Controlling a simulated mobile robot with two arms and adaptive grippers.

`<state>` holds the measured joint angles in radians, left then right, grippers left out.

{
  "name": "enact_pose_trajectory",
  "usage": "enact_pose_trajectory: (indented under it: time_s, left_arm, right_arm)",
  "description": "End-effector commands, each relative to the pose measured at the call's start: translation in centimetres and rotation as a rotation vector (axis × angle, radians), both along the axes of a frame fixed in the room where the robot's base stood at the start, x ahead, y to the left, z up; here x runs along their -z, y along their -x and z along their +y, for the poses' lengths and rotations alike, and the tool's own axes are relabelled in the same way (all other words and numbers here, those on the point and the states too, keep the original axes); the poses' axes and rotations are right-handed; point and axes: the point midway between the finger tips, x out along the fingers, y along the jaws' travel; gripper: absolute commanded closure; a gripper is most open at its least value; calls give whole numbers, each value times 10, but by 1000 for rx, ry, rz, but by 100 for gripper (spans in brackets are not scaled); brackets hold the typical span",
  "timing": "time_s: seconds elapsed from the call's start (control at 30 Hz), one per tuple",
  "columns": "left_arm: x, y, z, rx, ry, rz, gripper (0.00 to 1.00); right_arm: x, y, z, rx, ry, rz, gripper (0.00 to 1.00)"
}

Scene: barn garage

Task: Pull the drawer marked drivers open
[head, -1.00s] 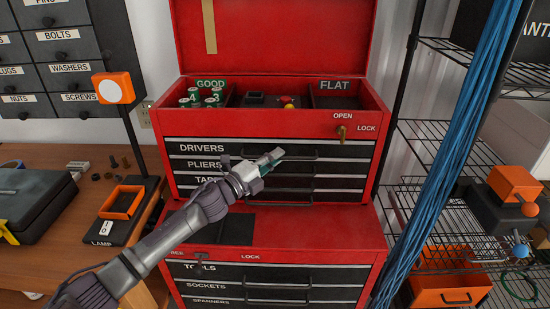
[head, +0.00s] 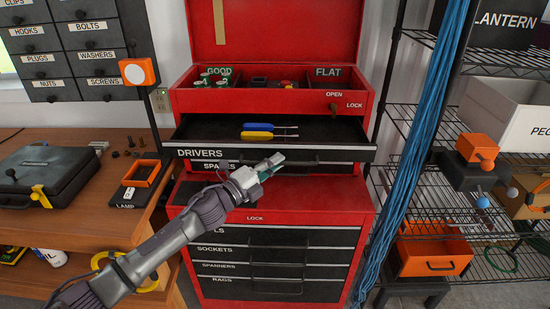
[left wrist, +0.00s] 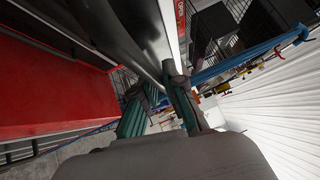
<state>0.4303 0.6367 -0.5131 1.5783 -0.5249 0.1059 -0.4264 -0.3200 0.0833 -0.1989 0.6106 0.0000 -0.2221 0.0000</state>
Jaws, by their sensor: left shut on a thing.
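The drawer marked DRIVERS (head: 340,151) is pulled well out of the red upper tool chest (head: 187,98). Inside it lie a blue-handled and a yellow-handled screwdriver (head: 258,134). My left gripper (head: 272,164) is at the middle of the drawer front and shut on its dark handle; the fingers partly hide the grip. The left wrist view shows the fingers (left wrist: 160,105) close to a dark bar and the drawer's edge. My right gripper is in neither view.
Below the open drawer is the SPANNERS-like labelled drawer, partly covered, and the red lower chest (head: 350,210). A blue cable bundle (head: 425,140) hangs close on the right, beside wire shelving. A wooden bench (head: 70,220) with a black case (head: 45,172) stands left.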

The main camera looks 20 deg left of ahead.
Motion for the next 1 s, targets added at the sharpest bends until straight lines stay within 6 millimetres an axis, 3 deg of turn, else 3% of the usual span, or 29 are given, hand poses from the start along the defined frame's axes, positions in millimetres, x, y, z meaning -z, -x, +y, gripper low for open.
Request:
enact_pose_trajectory:
  time_s: [0.3,0.67,0.7,0.83,1.0]
  left_arm:
    - [-2,22,-6,1,1,-3,100]
    - [-2,23,-6,-1,1,-3,100]
    - [-2,23,-6,-1,1,-3,88]
    - [-2,23,-6,-1,1,-3,67]
    - [-2,23,-6,-1,1,-3,64]
  right_arm:
    - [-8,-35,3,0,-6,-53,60]
    - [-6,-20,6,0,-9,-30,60]
    - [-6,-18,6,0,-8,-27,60]
    - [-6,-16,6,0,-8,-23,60]
    - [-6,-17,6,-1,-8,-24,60]
